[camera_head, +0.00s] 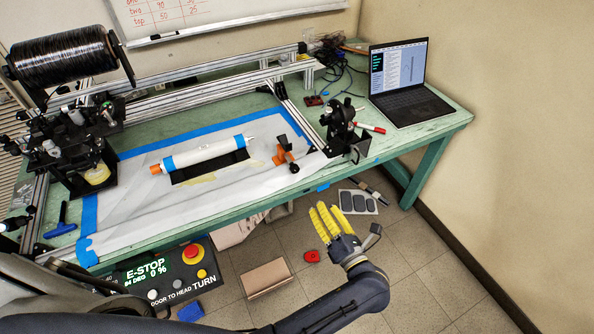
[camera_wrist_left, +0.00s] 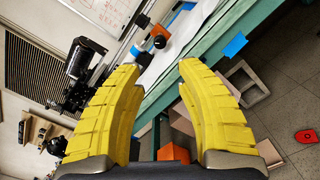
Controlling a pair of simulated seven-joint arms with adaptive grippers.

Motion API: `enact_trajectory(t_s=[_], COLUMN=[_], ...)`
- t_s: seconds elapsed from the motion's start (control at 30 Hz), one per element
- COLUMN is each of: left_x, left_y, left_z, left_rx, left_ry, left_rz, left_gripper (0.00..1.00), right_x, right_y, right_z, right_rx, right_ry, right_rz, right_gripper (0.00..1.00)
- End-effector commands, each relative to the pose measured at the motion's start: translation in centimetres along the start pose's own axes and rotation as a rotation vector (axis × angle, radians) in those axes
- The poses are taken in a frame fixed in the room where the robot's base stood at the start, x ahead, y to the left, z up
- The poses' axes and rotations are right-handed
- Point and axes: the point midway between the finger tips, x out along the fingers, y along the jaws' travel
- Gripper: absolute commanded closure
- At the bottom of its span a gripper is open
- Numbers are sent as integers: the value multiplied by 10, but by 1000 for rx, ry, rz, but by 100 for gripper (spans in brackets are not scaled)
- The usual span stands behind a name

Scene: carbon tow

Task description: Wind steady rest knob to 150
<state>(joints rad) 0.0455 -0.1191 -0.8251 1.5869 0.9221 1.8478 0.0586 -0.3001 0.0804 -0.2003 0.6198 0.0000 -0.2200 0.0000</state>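An orange and black fitting (camera_head: 286,156), which looks like the steady rest, stands on the white sheet at the right end of the white tube (camera_head: 205,153). In the left wrist view an orange part (camera_wrist_left: 141,20) and a dark round knob (camera_wrist_left: 160,41) show beyond my fingers. I cannot read any scale or number on the knob. My left gripper (camera_head: 322,212) has yellow fingers and is beyond the bench's front edge, to the lower right of the fitting and apart from it. In the left wrist view its fingers (camera_wrist_left: 160,68) are spread and empty. My right gripper is in neither view.
The green bench (camera_head: 440,123) carries a laptop (camera_head: 405,85), a black stand (camera_head: 341,125) and a red marker (camera_head: 369,128). A control panel (camera_head: 170,275) with a red button hangs at the front. A cardboard box (camera_head: 266,278) is on the floor.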

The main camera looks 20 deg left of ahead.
Motion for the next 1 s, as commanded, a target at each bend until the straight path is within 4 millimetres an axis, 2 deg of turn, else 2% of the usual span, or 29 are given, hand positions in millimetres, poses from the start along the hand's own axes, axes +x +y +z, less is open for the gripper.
enact_trajectory(t_s=[0.1, 0.27, 1.0], left_x=[1, 13, 139], left_y=[0, 1, 2], left_z=[-7, -9, -12], left_rx=[-30, -43, -39], left_ry=[32, 36, 33], left_rz=[2, 5, 6], left_gripper=[65, 65, 65], right_x=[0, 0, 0], right_y=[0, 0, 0], right_z=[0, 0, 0], right_rx=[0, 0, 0], right_ry=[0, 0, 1], right_rz=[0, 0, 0], right_gripper=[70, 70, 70])
